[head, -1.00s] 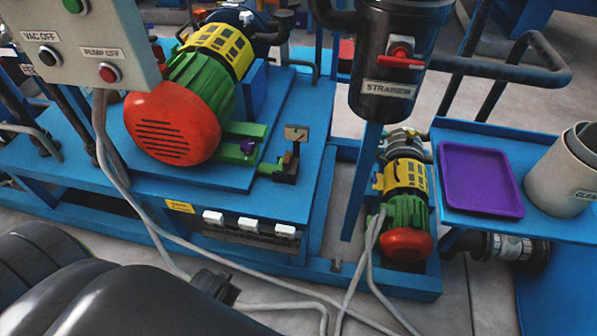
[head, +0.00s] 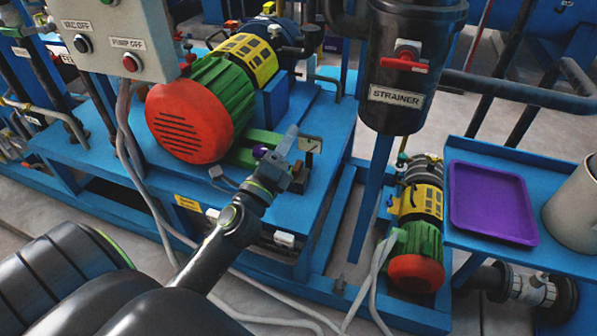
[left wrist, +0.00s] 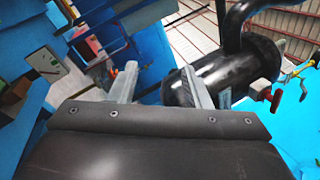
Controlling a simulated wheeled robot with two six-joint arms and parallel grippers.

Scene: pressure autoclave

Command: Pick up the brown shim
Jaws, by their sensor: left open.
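In the head view my left gripper (head: 284,150) is in front of the green foot (head: 249,157) of the large motor, which carries a purple knob, and partly covers that area. In the left wrist view the two grey fingers of my left gripper (left wrist: 161,86) stand apart with nothing between them. My right gripper is not in view.
The large red-fronted motor (head: 184,121) stands on the blue skid, left of my gripper. A black strainer (head: 409,62) hangs to the right, also in the left wrist view (left wrist: 232,75). A purple tray (head: 491,203) and a grey bin (head: 578,208) sit on a blue shelf. Grey hoses (head: 373,279) cross the front.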

